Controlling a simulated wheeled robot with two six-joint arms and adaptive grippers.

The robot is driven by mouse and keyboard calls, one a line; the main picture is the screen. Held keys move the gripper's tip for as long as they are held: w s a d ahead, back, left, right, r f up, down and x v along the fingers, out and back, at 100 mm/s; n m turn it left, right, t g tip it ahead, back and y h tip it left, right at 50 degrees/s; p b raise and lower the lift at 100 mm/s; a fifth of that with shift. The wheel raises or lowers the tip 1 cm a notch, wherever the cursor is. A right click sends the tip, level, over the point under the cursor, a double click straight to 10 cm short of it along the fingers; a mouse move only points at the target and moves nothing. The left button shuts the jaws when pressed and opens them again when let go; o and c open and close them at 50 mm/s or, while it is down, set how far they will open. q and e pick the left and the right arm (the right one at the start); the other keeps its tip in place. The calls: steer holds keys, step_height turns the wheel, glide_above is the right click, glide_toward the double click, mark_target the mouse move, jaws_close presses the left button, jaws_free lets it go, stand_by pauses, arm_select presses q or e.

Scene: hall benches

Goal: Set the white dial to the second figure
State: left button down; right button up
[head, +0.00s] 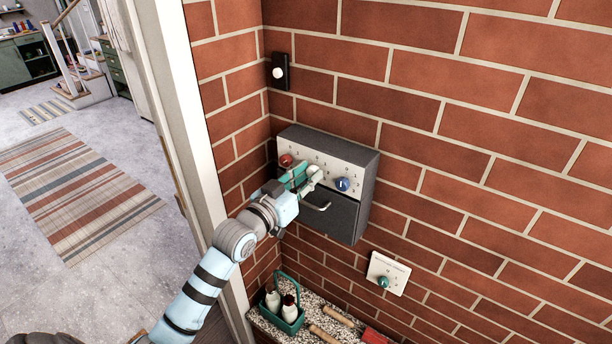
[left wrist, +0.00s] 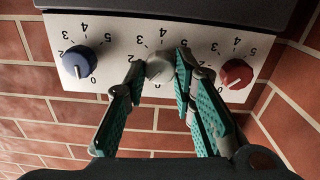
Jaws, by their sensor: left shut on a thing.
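A white dial (left wrist: 158,68) sits between a blue dial (left wrist: 78,64) and a red dial (left wrist: 236,74) on a pale panel with printed figures. In the head view the panel is the face of a grey box (head: 352,152) on a brick wall, with the red dial (head: 286,160) at left and the blue dial (head: 343,184) at right. My left gripper (left wrist: 160,66) has its green fingers on both sides of the white dial and is shut on it. It also shows in the head view (head: 306,175). I cannot tell which figure the white dial's mark points to.
A handle (head: 318,207) sticks out of the box below the panel. A black switch plate (head: 280,72) is above left, and a white plate with a teal knob (head: 386,273) is below right. A teal caddy (head: 284,316) stands on a speckled ledge below.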

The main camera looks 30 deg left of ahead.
arm_select(q)
steer(key=shift+r+m, duration=0.1)
steer(key=shift+m, duration=0.4)
steer(key=c, duration=1.3)
jaws_free()
steer(key=shift+c, duration=0.2)
steer(key=shift+s, duration=0.1)
steer(key=s+a, duration=0.1)
steer(key=s, duration=1)
steer(key=shift+s+a, duration=0.35)
steer(key=shift+s, duration=0.05)
